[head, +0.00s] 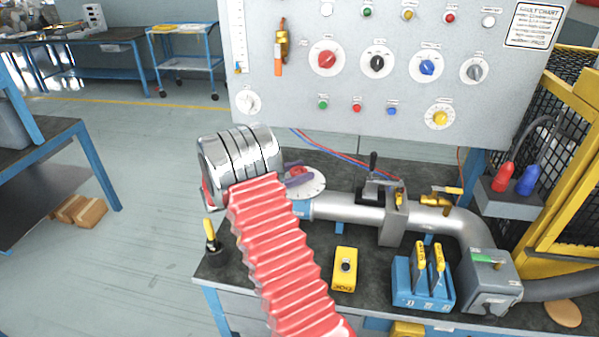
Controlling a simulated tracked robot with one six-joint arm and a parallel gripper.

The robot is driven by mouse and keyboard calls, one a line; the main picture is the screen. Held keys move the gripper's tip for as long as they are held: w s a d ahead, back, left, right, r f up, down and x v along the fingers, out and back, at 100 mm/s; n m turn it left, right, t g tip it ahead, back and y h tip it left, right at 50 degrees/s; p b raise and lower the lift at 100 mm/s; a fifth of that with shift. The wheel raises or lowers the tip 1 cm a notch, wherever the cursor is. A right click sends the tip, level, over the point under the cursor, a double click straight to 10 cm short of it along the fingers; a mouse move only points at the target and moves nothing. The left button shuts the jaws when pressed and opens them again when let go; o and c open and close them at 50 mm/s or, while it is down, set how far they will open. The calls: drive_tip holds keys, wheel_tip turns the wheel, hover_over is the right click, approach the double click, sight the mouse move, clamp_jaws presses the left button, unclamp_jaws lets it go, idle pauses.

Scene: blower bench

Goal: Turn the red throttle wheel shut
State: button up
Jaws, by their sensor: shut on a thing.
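The red throttle wheel (297,170) shows only as a small patch of red above a round white dial plate (314,187). The dial plate sits at the left end of the grey pipe (345,207) on the bench. My gripper (295,178) is at the wheel, mostly hidden behind my chrome wrist and red bellows sleeve. A dark bar of it shows across the red part, and it is shut on the wheel. The wheel's angle and most of the dial's marks cannot be read.
A grey control panel (270,95) with coloured knobs stands behind the bench. A black-handled clamp (378,185), a yellow button box (345,268) and a blue block with yellow-handled tools (422,288) lie to the right. A yellow-tipped post (211,237) stands left.

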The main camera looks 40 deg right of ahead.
drive_tip(key=shift+w+r+m+g, duration=0.15)
drive_tip(key=shift+w+m+g, duration=0.1)
drive_tip(key=shift+m+g, duration=0.25)
drive_tip(key=o, duration=1)
drive_tip(key=shift+s, duration=0.1)
drive_tip(key=shift+o, duration=0.2)
drive_tip(key=v, duration=1.4)
drive_tip(key=shift+d, duration=0.15)
